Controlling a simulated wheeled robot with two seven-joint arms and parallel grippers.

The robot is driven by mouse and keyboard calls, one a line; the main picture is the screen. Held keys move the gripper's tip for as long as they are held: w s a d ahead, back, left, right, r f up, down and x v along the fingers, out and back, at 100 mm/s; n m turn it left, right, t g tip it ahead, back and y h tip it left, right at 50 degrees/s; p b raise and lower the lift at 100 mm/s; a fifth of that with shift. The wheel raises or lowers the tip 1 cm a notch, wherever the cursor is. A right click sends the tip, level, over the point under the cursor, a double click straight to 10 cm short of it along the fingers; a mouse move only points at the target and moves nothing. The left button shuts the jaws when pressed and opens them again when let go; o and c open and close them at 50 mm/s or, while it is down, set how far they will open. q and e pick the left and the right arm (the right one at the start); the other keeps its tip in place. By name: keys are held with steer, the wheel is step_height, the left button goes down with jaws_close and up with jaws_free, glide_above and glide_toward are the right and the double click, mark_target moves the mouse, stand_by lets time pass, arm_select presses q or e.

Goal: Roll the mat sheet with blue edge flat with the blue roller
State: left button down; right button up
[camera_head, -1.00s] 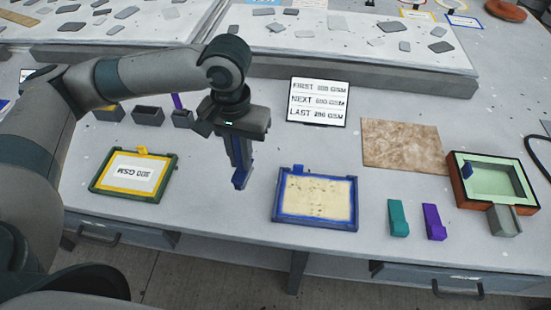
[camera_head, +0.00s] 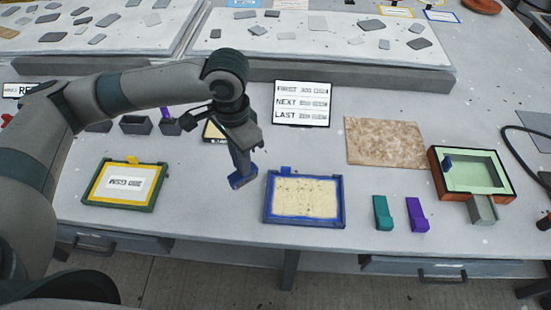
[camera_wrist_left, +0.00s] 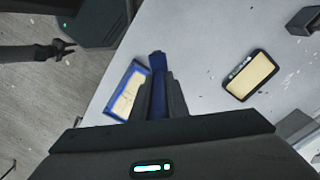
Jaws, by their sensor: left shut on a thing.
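The mat sheet with blue edge (camera_head: 305,198) lies on the table right of centre, a cream sheet in a blue frame with a small tab at its top edge. It also shows in the left wrist view (camera_wrist_left: 127,92). My left gripper (camera_head: 240,154) is shut on the blue roller (camera_head: 242,177), which points down and sits just left of the blue frame, apart from it in the picture. In the left wrist view the roller (camera_wrist_left: 157,66) sticks out between the fingers. My right gripper (camera_wrist_left: 66,48) appears small and dark at the upper left there; its finger opening is unclear.
A yellow-edged 300 GSM sheet (camera_head: 124,183) lies in a green frame at left. A teal block (camera_head: 382,213) and a purple block (camera_head: 416,215) stand right of the blue frame. Behind are an order sign (camera_head: 302,103), a brown board (camera_head: 385,142) and a green-lined tray (camera_head: 436,176).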

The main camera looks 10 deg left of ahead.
arm_select(q)
steer(key=m+p, duration=0.1)
steer(key=m, duration=0.1)
steer(key=d+m+p, duration=0.1)
steer(key=m, duration=0.1)
steer(key=w+d+m+p, duration=0.1)
steer(key=m, duration=0.2)
steer(key=shift+d+r, duration=0.1)
steer(key=shift+d, duration=0.05)
steer(key=d+m+p, duration=0.1)
steer(key=m+p, duration=0.1)
steer(key=m, duration=0.4)
steer(key=d+f+m+p, duration=0.1)
steer(key=d+m+p, duration=0.1)
steer(key=m, duration=0.5)
steer(key=d+m+p, duration=0.2)
steer(key=m+p, duration=0.2)
steer(key=m, duration=0.2)
steer(key=shift+w+d+f+m, duration=0.25)
steer(key=shift+w+f+m, duration=0.05)
steer(key=shift+f+m, duration=0.1)
steer(key=shift+f, duration=0.15)
